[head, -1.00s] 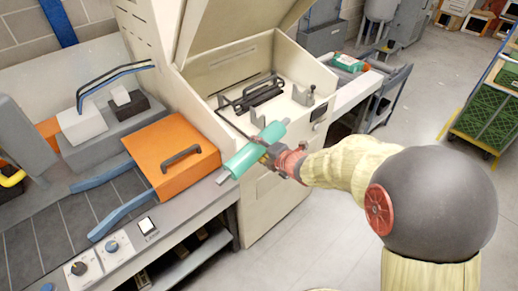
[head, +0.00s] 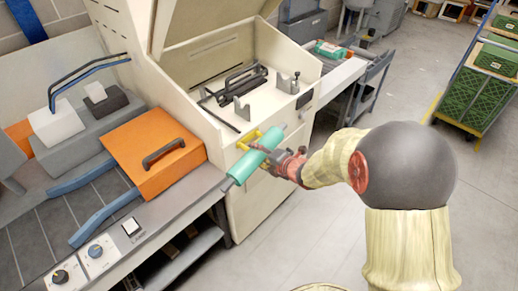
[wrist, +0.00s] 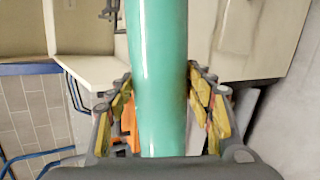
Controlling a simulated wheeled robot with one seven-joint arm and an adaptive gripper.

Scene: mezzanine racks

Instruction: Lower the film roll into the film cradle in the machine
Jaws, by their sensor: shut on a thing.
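The film roll (head: 245,167) is a teal cylinder with grey core ends. My gripper (head: 262,155) is shut on it near its middle and holds it tilted in front of the machine (head: 250,190). In the wrist view the film roll (wrist: 158,80) runs between the yellow-padded fingers of my gripper (wrist: 158,110). The machine's lid is open. Inside, the film cradle shows as two grey upright supports, a left one (head: 241,110) and a right one (head: 294,84), on the pale deck. The roll is outside the machine, apart from the cradle, nearer to me.
A black bar assembly (head: 245,82) lies behind the supports on the deck. An orange cover (head: 150,150) and a control panel stand at left. A table with a green item (head: 330,50) and a cart with green crates (head: 475,100) are at right. The floor between is open.

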